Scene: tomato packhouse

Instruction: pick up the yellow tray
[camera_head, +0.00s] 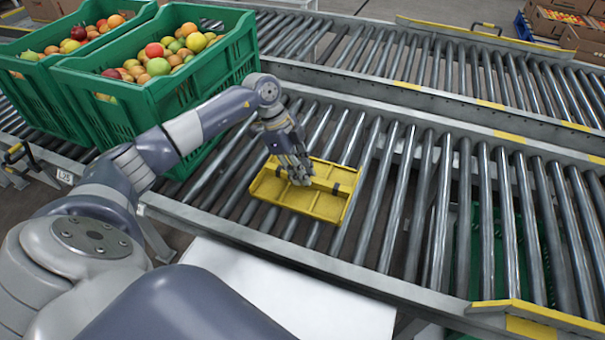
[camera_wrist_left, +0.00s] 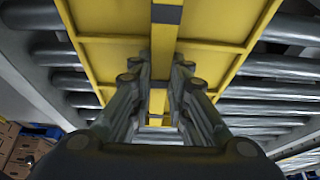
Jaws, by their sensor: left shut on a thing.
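The yellow tray (camera_head: 329,206) is at the near roller conveyor, shallow and divided by ribs, with dark patches on its middle bar. My left gripper (camera_head: 301,180) comes down on it from above and is shut on the tray's middle bar. In the left wrist view the tray (camera_wrist_left: 212,62) fills the upper middle, and the two fingers of my left gripper (camera_wrist_left: 158,105) sit on either side of the bar. I cannot tell whether the tray touches the rollers. My right gripper is not in view.
Two green crates (camera_head: 158,92) full of tomatoes stand on the conveyor at the left. The near conveyor's rollers (camera_head: 395,200) are bare right of the tray. A second conveyor (camera_head: 420,65) runs behind. A white surface (camera_head: 290,292) lies in front.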

